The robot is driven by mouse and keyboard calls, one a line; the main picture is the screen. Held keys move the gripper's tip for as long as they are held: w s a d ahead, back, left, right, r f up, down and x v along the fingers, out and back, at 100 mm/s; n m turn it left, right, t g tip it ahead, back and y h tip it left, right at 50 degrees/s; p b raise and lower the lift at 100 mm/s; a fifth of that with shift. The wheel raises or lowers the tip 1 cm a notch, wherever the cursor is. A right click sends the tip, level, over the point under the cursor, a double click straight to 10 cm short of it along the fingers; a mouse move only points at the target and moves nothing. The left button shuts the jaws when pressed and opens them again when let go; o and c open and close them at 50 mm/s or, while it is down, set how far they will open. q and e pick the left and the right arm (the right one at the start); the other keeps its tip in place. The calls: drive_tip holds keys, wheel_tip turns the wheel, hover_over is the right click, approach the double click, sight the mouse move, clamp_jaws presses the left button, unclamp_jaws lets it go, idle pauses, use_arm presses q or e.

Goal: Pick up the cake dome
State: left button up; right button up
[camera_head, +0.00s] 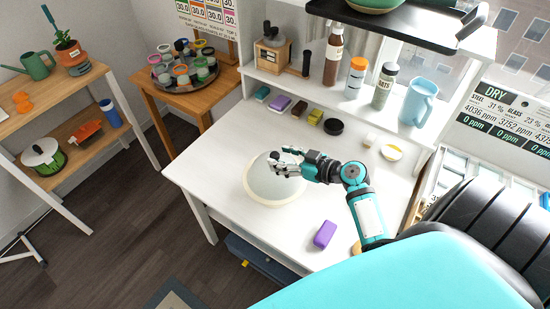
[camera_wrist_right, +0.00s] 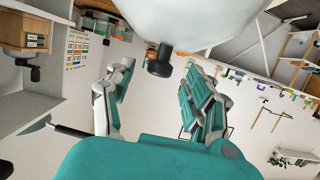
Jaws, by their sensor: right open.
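The cake dome (camera_head: 264,187) is a pale translucent dome with a cream rim, sitting on the white desk. My right gripper (camera_head: 287,162) is over its top and covers part of it in the head view. In the right wrist view, the dome (camera_wrist_right: 195,22) fills the top of the picture, and its dark knob (camera_wrist_right: 160,62) shows between the two spread fingers of my right gripper (camera_wrist_right: 160,75). The right gripper is open, with visible gaps between the knob and both fingers. My left gripper is in neither view.
A purple block (camera_head: 325,234) lies on the desk (camera_head: 222,150) to the dome's right. Several small blocks and a black round lid (camera_head: 333,127) lie behind it. A shelf above holds bottles and a blue pitcher (camera_head: 419,101). The desk left of the dome is clear.

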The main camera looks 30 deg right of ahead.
sight(275, 154)
drive_tip(key=shift+r+p+x, duration=0.2)
drive_tip(key=shift+p+x, duration=0.2)
drive_tip(key=shift+x, duration=0.8)
drive_tip(key=shift+w+a+f, duration=0.1)
drive_tip(key=shift+w+f, duration=0.15)
drive_tip(key=shift+w, duration=0.15)
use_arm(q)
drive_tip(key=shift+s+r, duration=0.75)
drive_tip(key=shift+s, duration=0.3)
use_arm(e)
drive_tip(key=shift+c, duration=1.1)
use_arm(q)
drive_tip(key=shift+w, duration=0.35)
use_arm(e)
clamp_jaws()
